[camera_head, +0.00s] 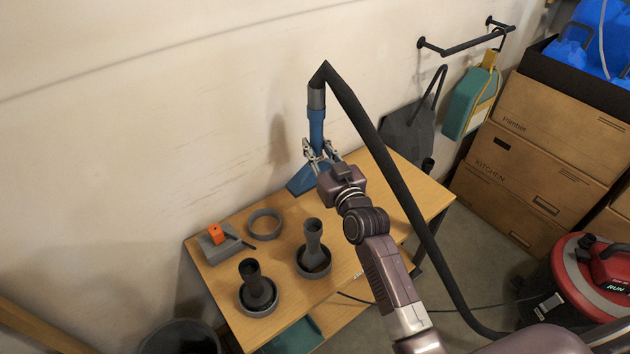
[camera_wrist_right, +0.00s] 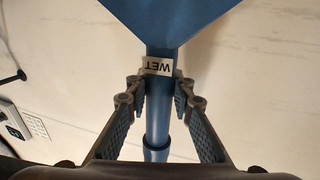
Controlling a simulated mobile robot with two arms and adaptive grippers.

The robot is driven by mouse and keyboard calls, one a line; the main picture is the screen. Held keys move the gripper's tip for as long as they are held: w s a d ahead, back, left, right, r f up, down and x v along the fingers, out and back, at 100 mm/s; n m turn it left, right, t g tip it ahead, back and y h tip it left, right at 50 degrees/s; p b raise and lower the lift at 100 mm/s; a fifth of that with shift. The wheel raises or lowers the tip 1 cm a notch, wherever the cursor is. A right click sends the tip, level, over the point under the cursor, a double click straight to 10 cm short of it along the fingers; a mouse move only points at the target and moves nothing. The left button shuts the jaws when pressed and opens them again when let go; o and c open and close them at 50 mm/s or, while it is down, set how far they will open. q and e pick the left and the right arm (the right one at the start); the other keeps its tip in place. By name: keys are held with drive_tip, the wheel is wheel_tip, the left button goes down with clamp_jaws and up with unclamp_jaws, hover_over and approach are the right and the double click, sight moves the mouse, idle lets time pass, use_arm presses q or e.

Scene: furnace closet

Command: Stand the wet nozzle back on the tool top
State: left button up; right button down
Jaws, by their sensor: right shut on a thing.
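The blue wet nozzle (camera_head: 316,128) is upright at the back of the wooden tool top (camera_head: 385,178), its flared foot low by the wall. I cannot tell whether the foot touches the wood. A grey cuff (camera_head: 317,97) on its upper end joins a black hose (camera_head: 380,150). My right gripper (camera_head: 320,152) is shut on the nozzle's neck. In the right wrist view, the fingers of my right gripper (camera_wrist_right: 159,98) lie either side of the blue neck, beside the "WET" label (camera_wrist_right: 157,67). My left gripper is not in view.
An empty grey ring (camera_head: 265,224) and two dark nozzles in rings (camera_head: 258,288) (camera_head: 313,247) stand on the top. A grey block with an orange piece (camera_head: 215,234) sits at the left. A red vacuum (camera_head: 585,280) and cardboard boxes (camera_head: 540,140) are at the right.

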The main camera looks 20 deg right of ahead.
wheel_tip(320, 180, down, 6)
drive_tip(key=shift+a+r, duration=0.1)
drive_tip(key=shift+r, duration=0.1)
drive_tip(key=shift+f+b, duration=0.3)
drive_tip(key=shift+f, duration=2.1)
use_arm(q)
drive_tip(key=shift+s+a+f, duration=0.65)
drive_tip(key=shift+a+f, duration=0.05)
drive_tip(key=shift+b, duration=0.3)
use_arm(e)
drive_tip(key=shift+f, duration=0.15)
drive_tip(key=c, duration=1.7)
unclamp_jaws()
drive_tip(key=shift+f, duration=0.1)
drive_tip(key=shift+c, duration=0.2)
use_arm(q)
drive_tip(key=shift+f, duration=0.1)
use_arm(e)
drive_tip(key=shift+o, duration=0.3)
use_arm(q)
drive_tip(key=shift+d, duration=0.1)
